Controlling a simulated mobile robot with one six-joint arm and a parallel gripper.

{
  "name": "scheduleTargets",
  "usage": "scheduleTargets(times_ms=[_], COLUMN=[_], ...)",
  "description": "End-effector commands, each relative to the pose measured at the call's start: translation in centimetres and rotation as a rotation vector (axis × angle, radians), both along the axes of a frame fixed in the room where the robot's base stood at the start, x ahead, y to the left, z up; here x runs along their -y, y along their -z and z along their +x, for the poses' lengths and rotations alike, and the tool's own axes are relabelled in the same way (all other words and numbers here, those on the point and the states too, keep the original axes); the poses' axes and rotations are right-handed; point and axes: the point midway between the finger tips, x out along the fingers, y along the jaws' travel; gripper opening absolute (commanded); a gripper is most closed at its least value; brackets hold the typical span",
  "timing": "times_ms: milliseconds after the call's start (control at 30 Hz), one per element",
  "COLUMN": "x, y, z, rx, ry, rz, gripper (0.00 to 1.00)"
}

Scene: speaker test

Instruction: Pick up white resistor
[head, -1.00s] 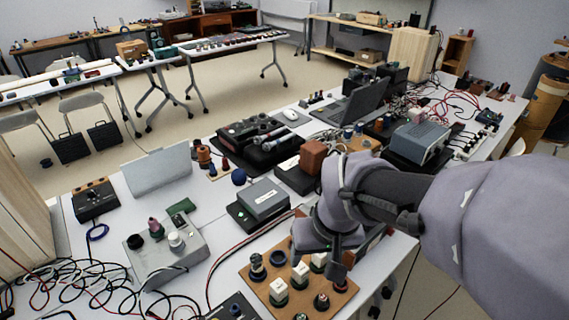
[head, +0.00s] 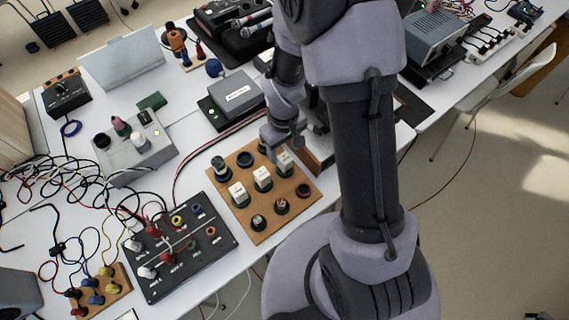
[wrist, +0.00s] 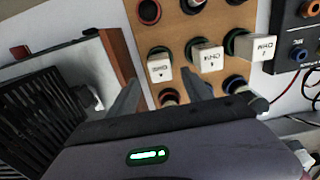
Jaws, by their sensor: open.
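Three white resistor blocks stand in a row on sockets on a brown board (head: 272,218). In the head view they are the near-left block (head: 237,195), the middle block (head: 262,178) and the far-right block (head: 285,162). In the wrist view the blocks (wrist: 159,68), (wrist: 208,57) and (wrist: 257,46) show dark lettering. My gripper (head: 279,146) is over the board's far-right edge, close to the far-right block. In the wrist view my gripper (wrist: 158,92) is open, with the leftmost block ahead of the gap between its fingers. Nothing is held.
A black panel with coloured sockets (head: 180,262) lies left of the board. A grey box (head: 237,92) stands behind it. Loose cables (head: 75,165) cover the table's left side.

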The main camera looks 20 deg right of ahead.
Motion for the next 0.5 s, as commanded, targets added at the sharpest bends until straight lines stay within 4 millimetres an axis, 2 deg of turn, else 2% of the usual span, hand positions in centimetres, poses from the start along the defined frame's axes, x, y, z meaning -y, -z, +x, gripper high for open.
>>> scheduleTargets(times_ms=[33, 100, 200, 467, 500], x=[0.0, -0.1, -0.1, -0.1, -0.1], y=[1.5, 3.0, 4.3, 4.4, 4.4], z=[-0.5, -1.0, -1.0, -0.9, -0.9], rx=[-0.004, -0.004, -0.003, -0.001, -0.001], ry=[0.000, -0.001, 0.001, 0.001, 0.001], rz=[0.000, 0.000, 0.000, 0.000, 0.000], gripper=[0.58, 0.58, 0.58, 0.58, 0.50])
